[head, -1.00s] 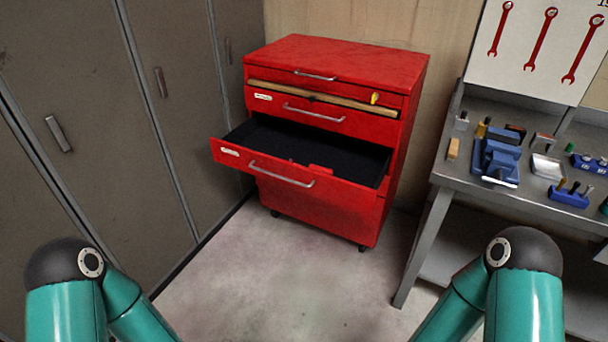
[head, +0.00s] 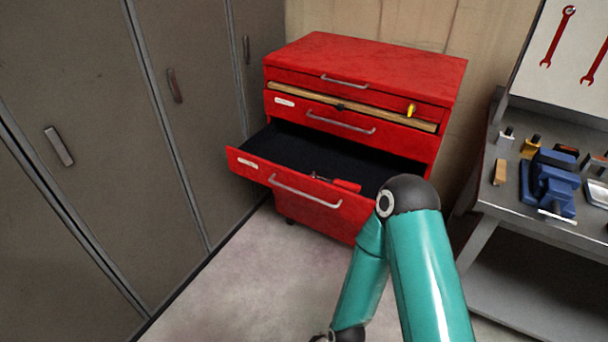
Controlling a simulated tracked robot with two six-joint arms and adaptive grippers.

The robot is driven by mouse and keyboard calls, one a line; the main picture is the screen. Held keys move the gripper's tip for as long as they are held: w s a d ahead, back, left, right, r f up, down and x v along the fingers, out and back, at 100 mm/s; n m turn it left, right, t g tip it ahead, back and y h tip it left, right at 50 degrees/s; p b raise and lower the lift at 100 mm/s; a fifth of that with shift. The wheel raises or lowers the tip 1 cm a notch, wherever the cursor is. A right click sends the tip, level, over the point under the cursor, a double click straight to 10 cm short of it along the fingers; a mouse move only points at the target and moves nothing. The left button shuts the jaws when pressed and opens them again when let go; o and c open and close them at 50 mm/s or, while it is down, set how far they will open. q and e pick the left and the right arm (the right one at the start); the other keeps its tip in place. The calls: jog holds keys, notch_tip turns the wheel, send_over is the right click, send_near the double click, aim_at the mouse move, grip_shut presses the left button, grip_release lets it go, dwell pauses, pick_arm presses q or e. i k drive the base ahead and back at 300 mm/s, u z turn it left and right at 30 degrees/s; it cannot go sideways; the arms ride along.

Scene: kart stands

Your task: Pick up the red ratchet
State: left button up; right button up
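The red ratchet (head: 346,186) lies in the open drawer (head: 255,142) of the red tool cabinet, close to the drawer's front wall. Its red handle points right and its metal head is at the left end. My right arm's elbow is raised just right of the ratchet in the picture and covers the drawer's right front corner. The forearm runs down to the bottom edge, where only a dark wrist part shows. Neither gripper shows, and my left arm is out of view.
The red cabinet (head: 365,62) stands against the wall, its upper drawers closed or nearly so. Grey lockers (head: 75,100) line the left. A workbench (head: 520,205) with a blue vise (head: 552,182) stands at right. The floor (head: 250,285) before the cabinet is clear.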

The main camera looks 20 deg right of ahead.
aim_at(351, 187)
jog(key=i, duration=0.95)
jog(key=z, duration=0.75)
